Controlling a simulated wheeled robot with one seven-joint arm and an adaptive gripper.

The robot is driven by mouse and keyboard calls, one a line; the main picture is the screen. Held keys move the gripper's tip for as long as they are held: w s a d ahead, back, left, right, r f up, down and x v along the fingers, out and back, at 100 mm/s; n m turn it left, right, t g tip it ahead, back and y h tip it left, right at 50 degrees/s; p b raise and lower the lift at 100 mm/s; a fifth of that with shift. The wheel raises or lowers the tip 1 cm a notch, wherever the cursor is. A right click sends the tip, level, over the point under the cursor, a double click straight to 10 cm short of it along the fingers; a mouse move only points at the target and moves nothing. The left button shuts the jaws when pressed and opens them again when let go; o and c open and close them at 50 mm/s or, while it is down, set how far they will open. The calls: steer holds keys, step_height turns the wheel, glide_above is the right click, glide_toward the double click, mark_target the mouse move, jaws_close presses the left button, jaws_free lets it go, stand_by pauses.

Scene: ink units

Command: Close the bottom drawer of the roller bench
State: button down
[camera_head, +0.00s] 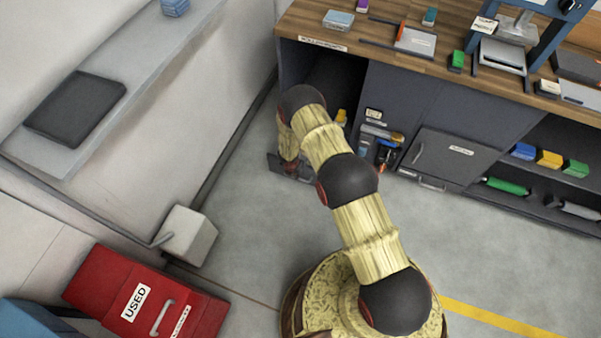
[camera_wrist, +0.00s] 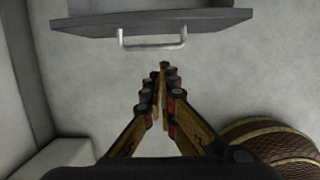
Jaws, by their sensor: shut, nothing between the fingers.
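The roller bench (camera_head: 410,95) stands at the upper right in the head view, with a wooden top and dark grey cabinets. At its lower left, a dark drawer front (camera_head: 275,162) sticks out, partly hidden by my arm. In the wrist view, this drawer front (camera_wrist: 220,20) spans the top, with a pale bar handle (camera_wrist: 150,44) on it. The drawer stands open, with part of its inside visible behind the front. My gripper (camera_wrist: 163,68) is shut and empty, its fingertips a short way in front of the handle and apart from it.
A grey wall with a ledge (camera_head: 160,60) runs along the left. A white box (camera_head: 187,235) and a red USED cabinet (camera_head: 148,295) stand at lower left. Grey floor lies clear before the bench. A grey panel with a handle (camera_head: 450,158) is further right on the bench.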

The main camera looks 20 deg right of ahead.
steer(key=shift+w+d+f+b, duration=0.55)
steer(key=shift+w+f+b, duration=0.3)
steer(key=shift+f, duration=0.65)
steer(key=shift+w+d+f+b, duration=0.65)
steer(key=shift+f+b, duration=0.35)
steer(key=shift+f, duration=0.55)
steer(key=shift+w+d+f+b, duration=0.5)
steer(key=shift+w+f+b, duration=0.4)
steer(key=shift+f, duration=0.6)
steer(key=shift+w+d, duration=0.1)
steer(key=shift+d, duration=0.05)
steer(key=shift+r, duration=0.1)
